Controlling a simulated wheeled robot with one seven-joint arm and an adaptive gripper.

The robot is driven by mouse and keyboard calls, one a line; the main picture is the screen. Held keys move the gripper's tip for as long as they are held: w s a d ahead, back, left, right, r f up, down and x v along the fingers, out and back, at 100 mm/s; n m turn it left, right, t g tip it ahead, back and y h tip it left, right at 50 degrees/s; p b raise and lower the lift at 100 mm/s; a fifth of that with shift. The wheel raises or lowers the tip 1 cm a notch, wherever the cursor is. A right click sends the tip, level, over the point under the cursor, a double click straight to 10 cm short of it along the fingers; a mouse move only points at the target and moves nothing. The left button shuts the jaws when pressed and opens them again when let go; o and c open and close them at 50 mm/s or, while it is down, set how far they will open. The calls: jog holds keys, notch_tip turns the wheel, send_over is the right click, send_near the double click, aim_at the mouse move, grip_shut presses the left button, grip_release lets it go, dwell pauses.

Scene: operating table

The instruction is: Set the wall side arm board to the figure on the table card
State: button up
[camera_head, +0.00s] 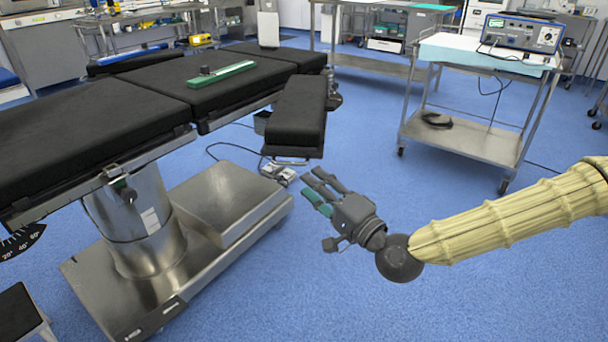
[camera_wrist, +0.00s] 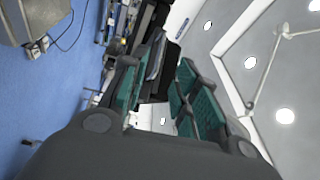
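The operating table (camera_head: 135,85) has black pads on a steel column. A padded arm board (camera_head: 299,112) sticks out from its near right side, towards me. Another black pad (camera_head: 125,60) lies along the far side, nearer the back wall; I cannot tell whether it is the wall side arm board. A white card (camera_head: 268,29) stands towards the table's far end, its figure unreadable. A degree scale (camera_head: 22,241) shows partly at the left edge. My gripper (camera_head: 318,187) is open and empty over the floor, below and right of the near arm board. Its spread fingers fill the wrist view (camera_wrist: 162,85).
A green bar with a black knob (camera_head: 220,73) lies on the table. A steel trolley (camera_head: 462,140) carrying a monitor-like device (camera_head: 522,33) stands at right. Cables lie on the floor by the table base (camera_head: 225,200). The blue floor between table and trolley is mostly clear.

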jog(key=shift+v, duration=1.2)
jog(key=s+f+n+g+h, duration=0.1)
jog(key=s+f+g+h, duration=0.3)
jog(key=f, duration=0.7)
jog(key=s+f+n+g+y, duration=0.15)
jog(key=s+f, duration=0.35)
jog(key=f, duration=0.6)
jog(key=s+f+n+g+h, duration=0.1)
jog(key=s+f+g+h, duration=0.3)
jog(key=f, duration=0.7)
jog(key=s+d+f+n+g+h, duration=0.55)
jog(key=s+d+f, duration=0.95)
jog(key=s+d, duration=0.35)
notch_tip(320, 180, up, 34)
jog(key=p, duration=3.4)
jog(key=shift+s+r+m+p, duration=0.2)
jog(key=shift+r+m+p, duration=0.05)
jog(key=shift+m+p, duration=0.15)
jog(key=shift+d, duration=0.1)
